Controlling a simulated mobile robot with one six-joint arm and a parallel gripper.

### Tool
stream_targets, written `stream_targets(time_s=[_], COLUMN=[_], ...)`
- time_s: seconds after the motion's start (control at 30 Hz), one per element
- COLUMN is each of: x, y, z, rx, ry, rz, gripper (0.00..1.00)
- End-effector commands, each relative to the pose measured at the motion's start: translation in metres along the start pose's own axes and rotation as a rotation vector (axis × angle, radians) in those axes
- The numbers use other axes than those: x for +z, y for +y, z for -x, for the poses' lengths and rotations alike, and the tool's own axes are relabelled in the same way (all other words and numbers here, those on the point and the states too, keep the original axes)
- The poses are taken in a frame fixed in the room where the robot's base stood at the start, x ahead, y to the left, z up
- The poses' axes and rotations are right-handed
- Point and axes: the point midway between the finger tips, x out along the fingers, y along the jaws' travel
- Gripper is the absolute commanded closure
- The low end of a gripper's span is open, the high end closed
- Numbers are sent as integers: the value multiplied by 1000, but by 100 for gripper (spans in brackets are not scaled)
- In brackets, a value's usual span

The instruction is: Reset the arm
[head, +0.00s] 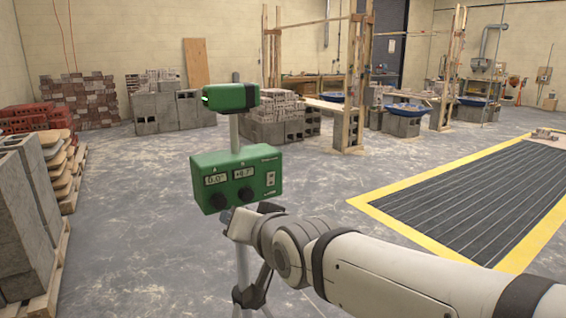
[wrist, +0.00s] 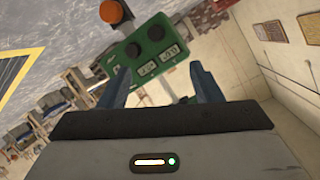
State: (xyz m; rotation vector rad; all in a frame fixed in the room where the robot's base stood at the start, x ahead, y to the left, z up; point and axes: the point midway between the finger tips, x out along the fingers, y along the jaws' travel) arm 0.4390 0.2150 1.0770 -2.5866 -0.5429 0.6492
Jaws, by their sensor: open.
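My arm reaches in from the lower right of the head view, and my gripper (head: 245,211) is at the lower edge of a green instrument box (head: 238,178) on a tripod. The box has two small displays, two dark knobs and a green head (head: 230,97) on a post above it. In the wrist view my gripper (wrist: 162,82) is open, with two dark blue fingers apart and nothing visibly held. The green box (wrist: 150,50) shows tilted beyond the fingertips. I cannot tell whether the fingers touch it.
Grey blocks on a pallet (head: 52,275) stand at the left. Brick and block stacks (head: 165,110) stand at the back, with wooden frames and blue tubs (head: 408,109) to their right. A yellow-bordered dark grating (head: 480,195) lies at the right. The floor between is clear.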

Motion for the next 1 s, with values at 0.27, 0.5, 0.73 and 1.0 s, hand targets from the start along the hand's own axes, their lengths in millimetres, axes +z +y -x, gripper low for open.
stream_targets(time_s=[0.27, 0.5, 0.73, 1.0], x=[4, 29, 47, 49], y=[73, 150, 168, 169], z=[51, 151, 193, 193], rx=[225, 502, 593, 593], ry=[-290, -674, -830, -834], rz=[101, 109, 89, 91], gripper=[41, 41, 41, 41])
